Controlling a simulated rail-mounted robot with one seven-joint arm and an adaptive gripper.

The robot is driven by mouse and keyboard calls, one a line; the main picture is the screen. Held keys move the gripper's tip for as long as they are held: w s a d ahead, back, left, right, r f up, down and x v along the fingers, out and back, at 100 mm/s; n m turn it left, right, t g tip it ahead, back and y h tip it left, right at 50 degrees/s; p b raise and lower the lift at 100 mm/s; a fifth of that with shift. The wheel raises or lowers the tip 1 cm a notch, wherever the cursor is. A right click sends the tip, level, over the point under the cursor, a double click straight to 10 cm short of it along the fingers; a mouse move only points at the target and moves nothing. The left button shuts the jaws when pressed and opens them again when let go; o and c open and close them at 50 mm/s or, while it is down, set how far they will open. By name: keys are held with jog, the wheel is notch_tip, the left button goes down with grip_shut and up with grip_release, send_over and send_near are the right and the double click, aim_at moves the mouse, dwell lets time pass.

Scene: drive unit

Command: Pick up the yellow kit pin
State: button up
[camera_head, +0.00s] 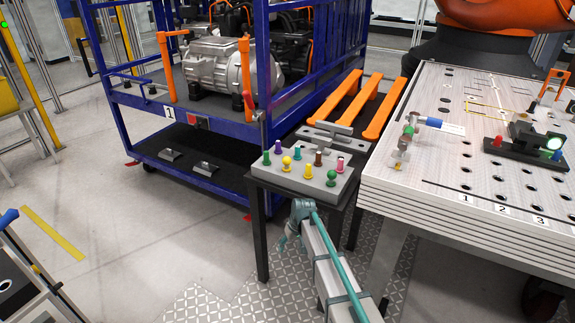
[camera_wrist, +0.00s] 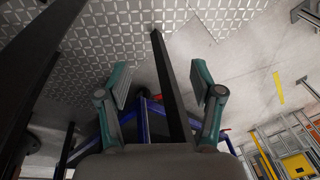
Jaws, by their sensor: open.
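The yellow kit pin (camera_head: 286,162) stands upright in a grey kit block (camera_head: 318,188) on a small black-legged stand, towards the block's left end. Other coloured pins stand around it, with a blue pin (camera_head: 297,153) close behind and a green pin (camera_head: 266,157) to its left. My gripper (camera_head: 293,229) is below and in front of the block, apart from the pins. In the wrist view my gripper (camera_wrist: 160,85) is open and empty, with a dark bar, probably a stand leg, showing between its fingers. No pin shows in the wrist view.
A blue cart (camera_head: 190,110) with a motor stands behind and left of the stand. Orange bars (camera_head: 345,95) lie behind the block. A perforated metal table (camera_head: 450,150) with fixtures is close on the right. Open floor (camera_head: 150,230) lies to the left.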

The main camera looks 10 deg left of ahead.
jog(key=w+a+r+n+t+y, duration=0.1)
jog(key=w+a+r, duration=0.6)
jog(key=r, duration=0.3)
notch_tip(320, 180, up, 24)
jog(key=n+t+p, duration=0.1)
jog(key=n+p, duration=0.2)
jog(key=p, duration=0.3)
send_over(288, 158)
jog(key=s+d, duration=0.2)
jog(key=s, duration=0.1)
jog(key=p+x, duration=0.1)
jog(key=x, duration=0.2)
jog(key=p+x, duration=0.1)
jog(key=x, duration=0.3)
jog(key=p+x, duration=0.1)
jog(key=x, duration=0.3)
jog(key=shift+w+d, duration=0.1)
jog(key=shift+w, duration=0.3)
jog(key=c, duration=1.2)
jog(key=shift+r, duration=0.1)
grip_shut()
jog(key=shift+r, duration=0.1)
